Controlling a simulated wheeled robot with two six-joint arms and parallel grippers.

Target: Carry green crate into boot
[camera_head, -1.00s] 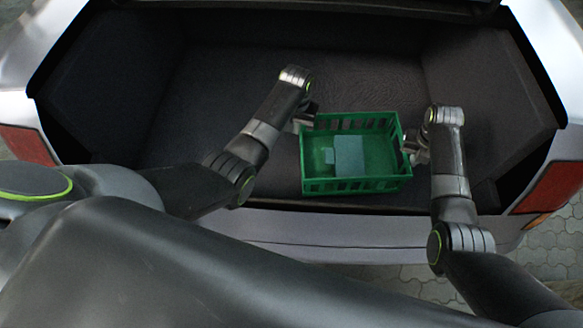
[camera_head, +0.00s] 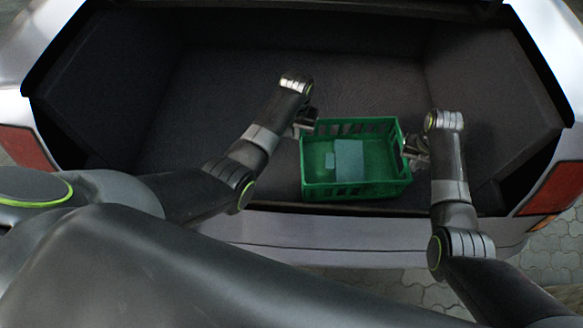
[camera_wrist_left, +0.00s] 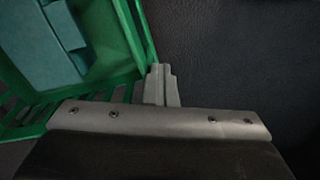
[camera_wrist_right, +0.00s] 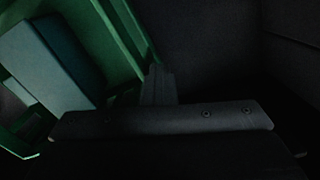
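The green slatted crate (camera_head: 385,188) is over the front right part of the open car boot (camera_head: 235,85), just inside the sill. It looks roughly level; I cannot tell whether its base touches the boot floor. A grey-green box-like item lies inside it (camera_head: 349,158). My left gripper (camera_head: 303,128) is at the crate's left wall, with its fingers close together on the rim in the left wrist view (camera_wrist_left: 160,85). My right gripper (camera_head: 408,150) is at the right wall, its fingers closed at the rim in the dark right wrist view (camera_wrist_right: 157,85).
The boot's dark side walls rise at left and right, the right one (camera_head: 480,90) close to my right arm. The sill and bumper (camera_head: 300,232) run along the front. The boot floor left of and behind the crate is clear.

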